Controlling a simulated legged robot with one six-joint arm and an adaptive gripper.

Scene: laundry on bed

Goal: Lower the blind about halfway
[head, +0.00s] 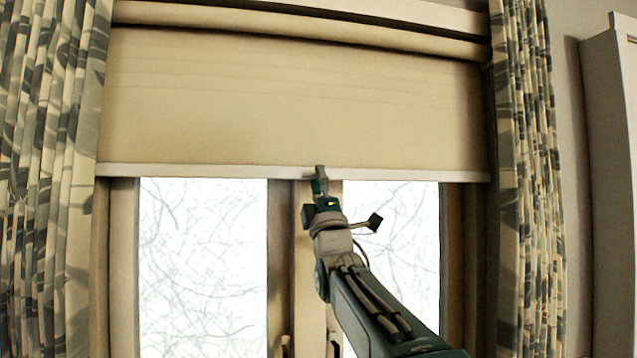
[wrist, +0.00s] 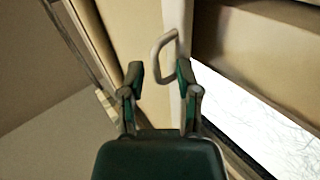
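The beige blind (head: 290,100) is partly down over the upper window. Its pale bottom rail (head: 200,172) hangs level across both panes and also shows in the wrist view (wrist: 176,100). A light loop-shaped pull handle (wrist: 160,47) sticks out from the rail in the wrist view. My gripper (head: 319,182) is at the rail, near its middle. In the wrist view my gripper (wrist: 160,75) has its two fingers apart, with the handle just beyond the fingertips, nearer the right finger. I cannot tell whether a finger touches it. In the head view my gripper covers the handle.
Patterned curtains hang at the left (head: 50,170) and right (head: 525,180) of the window. A pale cabinet (head: 612,190) stands at the far right. Window handles (head: 285,345) show low on the middle frame. The space before the panes is clear apart from my arm.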

